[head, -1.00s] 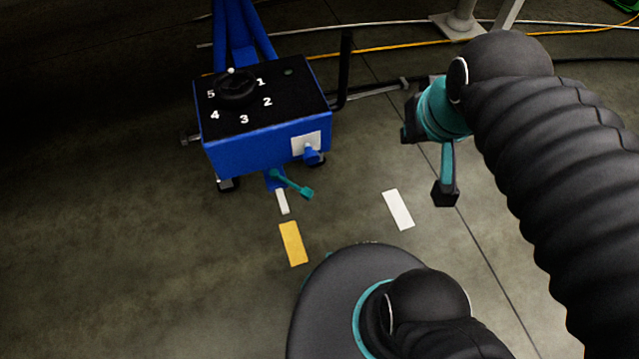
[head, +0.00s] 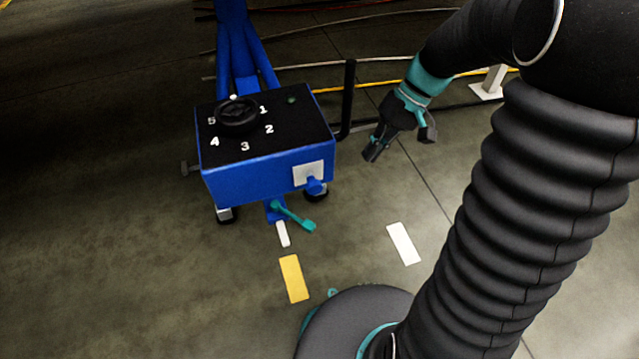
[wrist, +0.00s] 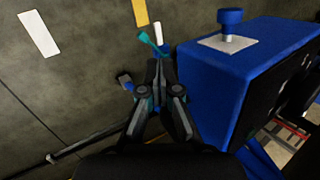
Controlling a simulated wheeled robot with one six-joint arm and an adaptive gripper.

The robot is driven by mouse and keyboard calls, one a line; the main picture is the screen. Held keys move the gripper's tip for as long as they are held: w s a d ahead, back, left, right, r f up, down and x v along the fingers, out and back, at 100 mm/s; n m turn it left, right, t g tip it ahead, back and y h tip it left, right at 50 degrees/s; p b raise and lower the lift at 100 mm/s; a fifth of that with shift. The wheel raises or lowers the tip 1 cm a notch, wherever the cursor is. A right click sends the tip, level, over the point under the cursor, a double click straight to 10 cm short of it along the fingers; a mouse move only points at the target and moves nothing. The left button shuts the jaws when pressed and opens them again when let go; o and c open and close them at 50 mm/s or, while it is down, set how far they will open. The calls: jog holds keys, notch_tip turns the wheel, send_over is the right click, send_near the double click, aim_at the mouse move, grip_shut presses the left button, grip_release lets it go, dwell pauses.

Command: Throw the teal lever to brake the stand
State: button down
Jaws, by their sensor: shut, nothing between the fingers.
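The teal lever (head: 294,217) sticks out low at the front of the blue stand (head: 262,178), close above the floor, with its handle end toward the lower right. In the wrist view the lever (wrist: 152,41) shows just beyond my fingertips, apart from them as far as I can tell. My gripper (head: 371,155) is to the right of the stand's box, higher than the lever, with its fingers pointing down and left. In the wrist view my gripper (wrist: 157,66) has its fingers together and nothing between them.
The box carries a black dial (head: 238,117) with numbers and a blue knob (head: 315,186) on a pale plate. A black upright bar (head: 348,98) stands right of the box. Yellow (head: 294,279) and white (head: 404,243) strips mark the floor. Floor in front is clear.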

jog(key=w+f+y+b, duration=0.1)
jog(key=w+f+y, duration=0.2)
jog(key=f, duration=0.9)
jog(key=w+d+f+y+b, duration=0.1)
jog(key=f+y, duration=0.4)
jog(key=f, duration=0.7)
jog(key=w+d+f+y+b, duration=0.1)
jog(key=w+f+y, duration=0.3)
jog(key=f, duration=0.8)
jog(key=shift+w+f+m+b, duration=0.15)
jog(key=shift+w+m+b, duration=0.15)
jog(key=shift+w+b, duration=0.5)
jog(key=shift+w+a, duration=0.1)
jog(key=shift+a, duration=0.05)
send_near(309, 221)
jog(key=w+a+f, duration=0.1)
jog(key=w+a, duration=0.2)
jog(key=shift+s+a+f, duration=0.2)
jog(key=shift+s+a, duration=1.4)
jog(key=shift+a, duration=0.05)
jog(key=shift+p, duration=0.3)
